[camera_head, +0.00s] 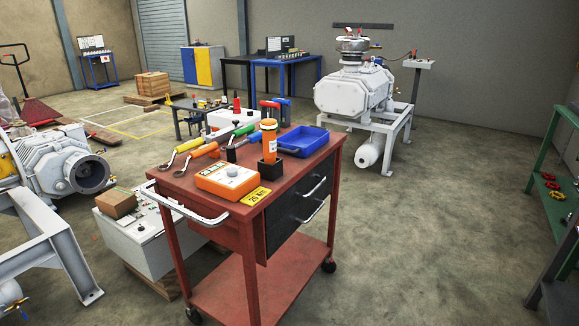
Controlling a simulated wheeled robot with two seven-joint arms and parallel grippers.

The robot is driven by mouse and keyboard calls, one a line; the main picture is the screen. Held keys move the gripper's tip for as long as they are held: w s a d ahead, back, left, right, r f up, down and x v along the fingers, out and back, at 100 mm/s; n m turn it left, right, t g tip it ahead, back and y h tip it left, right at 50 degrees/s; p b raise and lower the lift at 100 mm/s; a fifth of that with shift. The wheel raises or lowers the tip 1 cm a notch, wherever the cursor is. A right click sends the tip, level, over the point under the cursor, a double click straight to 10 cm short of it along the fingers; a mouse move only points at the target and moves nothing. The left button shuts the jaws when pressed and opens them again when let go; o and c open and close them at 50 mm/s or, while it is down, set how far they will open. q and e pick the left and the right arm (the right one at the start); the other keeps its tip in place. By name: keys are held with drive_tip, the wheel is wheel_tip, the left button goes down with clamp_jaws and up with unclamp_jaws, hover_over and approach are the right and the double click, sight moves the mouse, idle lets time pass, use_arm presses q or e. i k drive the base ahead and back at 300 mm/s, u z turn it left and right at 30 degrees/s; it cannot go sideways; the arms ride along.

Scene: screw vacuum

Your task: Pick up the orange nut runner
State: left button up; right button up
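The orange nut runner (270,143) stands upright on the red tool cart (170,186). Its lower end sits in a small black holder (270,170) near the cart's right side. Neither my left nor my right gripper shows in the head view.
On the cart, an orange box with a dial (229,177) and a yellow label (255,196) lie in front of the nut runner. Wrenches (180,155) lie left, a blue tray (303,140) behind right. White pump machinery (353,92) stands beyond. Floor right of the cart is clear.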

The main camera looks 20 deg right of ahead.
sight(269, 125)
drive_tip(key=u, duration=0.9)
drive_tip(key=i, duration=1)
drive_tip(key=z, duration=0.6)
